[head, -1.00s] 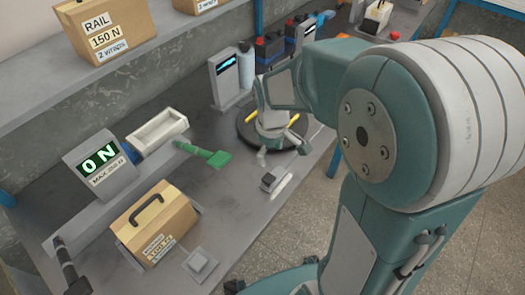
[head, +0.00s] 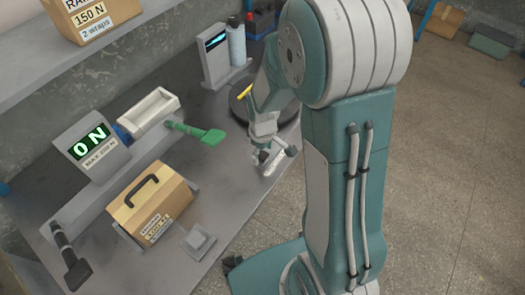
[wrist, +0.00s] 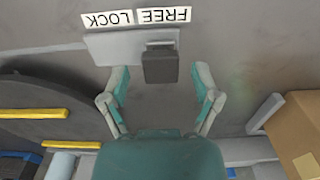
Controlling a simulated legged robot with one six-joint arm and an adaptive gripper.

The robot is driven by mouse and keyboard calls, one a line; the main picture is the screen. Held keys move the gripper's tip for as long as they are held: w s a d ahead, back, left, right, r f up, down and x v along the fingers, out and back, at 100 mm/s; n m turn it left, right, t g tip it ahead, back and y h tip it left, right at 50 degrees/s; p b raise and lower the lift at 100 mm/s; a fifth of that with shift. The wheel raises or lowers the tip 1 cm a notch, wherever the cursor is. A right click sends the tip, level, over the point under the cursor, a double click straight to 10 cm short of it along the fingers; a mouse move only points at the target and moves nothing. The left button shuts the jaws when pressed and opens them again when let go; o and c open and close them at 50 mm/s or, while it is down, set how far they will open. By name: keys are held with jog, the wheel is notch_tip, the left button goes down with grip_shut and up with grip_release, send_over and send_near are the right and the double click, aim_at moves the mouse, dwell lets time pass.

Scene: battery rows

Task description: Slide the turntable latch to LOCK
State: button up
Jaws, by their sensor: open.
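The turntable latch is a dark block (wrist: 160,66) on a pale plate (wrist: 112,48) in the wrist view. Upside-down labels stand beside the plate: LOCK (wrist: 107,19) at left and FREE (wrist: 164,15) at right. The block sits at the FREE end. My gripper (wrist: 161,76) is open, with one finger on each side of the block and gaps between. I cannot tell how far above the bench the fingertips are. In the head view my gripper (head: 265,150) is over the latch plate (head: 281,160) and partly hides it. The dark turntable (head: 241,106) is behind, partly covered by my arm.
A cardboard box with a handle (head: 150,208) stands on the bench to the left, with a small grey pad (head: 198,240) beside it. A yellow bar (wrist: 35,113) lies on the turntable.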

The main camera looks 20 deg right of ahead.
aim_at(273, 149)
jog(key=shift+a, duration=0.1)
grip_shut()
jog(key=shift+w+d, duration=0.75)
jog(key=shift+d, duration=0.35)
jog(key=shift+w+d, duration=0.75)
jog(key=shift+d, duration=0.35)
jog(key=shift+c, duration=0.6)
grip_release()
jog(key=shift+o, duration=0.6)
jog(key=shift+d, duration=0.25)
